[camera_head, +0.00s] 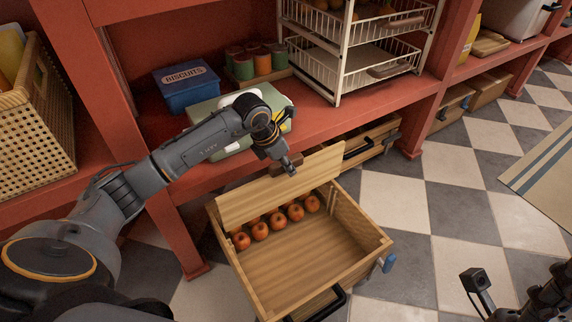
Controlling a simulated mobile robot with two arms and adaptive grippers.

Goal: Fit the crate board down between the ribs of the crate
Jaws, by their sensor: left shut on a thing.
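The crate board (250,200) is a long, flat, light wooden panel, held on edge and slanting up to the right. My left gripper (290,169) is shut on its upper edge, right of its middle. The open wooden crate (376,256) is on the floor below. The board spans the crate's far part, above a row of orange-red fruits (260,231), and covers some of their tops. Whether its ends sit between the ribs cannot be made out. My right gripper (482,290) is partly in view at the lower right, apart from the crate; its jaws are unclear.
A red shelf behind holds a blue biscuits tin (188,88), several small canisters (262,62), a pale green box (205,107) and a white wire rack (338,72). A wooden drawer (372,138) is under the shelf.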

